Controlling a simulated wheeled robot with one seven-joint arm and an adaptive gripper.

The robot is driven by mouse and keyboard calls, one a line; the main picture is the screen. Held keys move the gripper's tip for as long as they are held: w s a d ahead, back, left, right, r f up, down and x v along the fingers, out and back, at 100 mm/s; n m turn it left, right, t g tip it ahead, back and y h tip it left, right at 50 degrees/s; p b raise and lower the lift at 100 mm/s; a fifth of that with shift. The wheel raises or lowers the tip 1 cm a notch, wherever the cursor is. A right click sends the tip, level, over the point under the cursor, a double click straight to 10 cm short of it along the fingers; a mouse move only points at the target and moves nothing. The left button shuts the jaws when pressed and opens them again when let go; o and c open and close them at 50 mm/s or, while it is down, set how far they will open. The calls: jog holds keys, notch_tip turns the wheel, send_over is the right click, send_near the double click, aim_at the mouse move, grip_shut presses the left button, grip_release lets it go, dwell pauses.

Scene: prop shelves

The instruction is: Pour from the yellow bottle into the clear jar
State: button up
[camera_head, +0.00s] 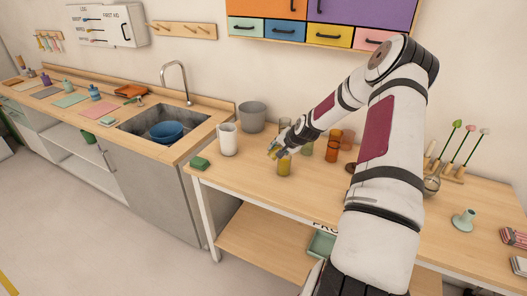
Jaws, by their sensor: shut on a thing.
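The yellow bottle (284,168) shows as a small, roughly upright yellow form over the front part of the wooden table. My gripper (278,154) is shut on it near its top, reaching in from the right. I cannot tell whether the bottle's base touches the table. A pale, see-through vessel (285,126) stands behind the gripper and may be the clear jar; it is too small to be sure. My arm hides part of the table to the right.
Orange see-through jars (332,152) stand close right of the gripper. A white vessel (228,141), a grey pot (251,118) and a green block (200,163) are to the left. A pale green candle holder (464,220) stands at right. The table's front edge is near the bottle.

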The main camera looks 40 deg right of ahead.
jog(key=shift+w+a+h+b, duration=0.1)
jog(key=shift+w+h+b, duration=0.15)
jog(key=shift+h+b, duration=0.25)
jog(key=shift+s+d+r+n+h+b, duration=0.15)
jog(key=shift+d+n+h+b, duration=0.1)
jog(key=shift+n+h+b, duration=0.35)
jog(key=shift+d+r, duration=0.1)
jog(key=shift+b, duration=0.5)
jog(key=shift+d+n+h+b, duration=0.15)
jog(key=shift+n+h+b, duration=0.15)
jog(key=shift+h+b, duration=0.4)
jog(key=shift+d+r+h, duration=0.1)
jog(key=shift+d+h, duration=0.05)
jog(key=shift+h, duration=0.25)
jog(key=shift+n+h+b, duration=0.3)
jog(key=shift+b, duration=0.45)
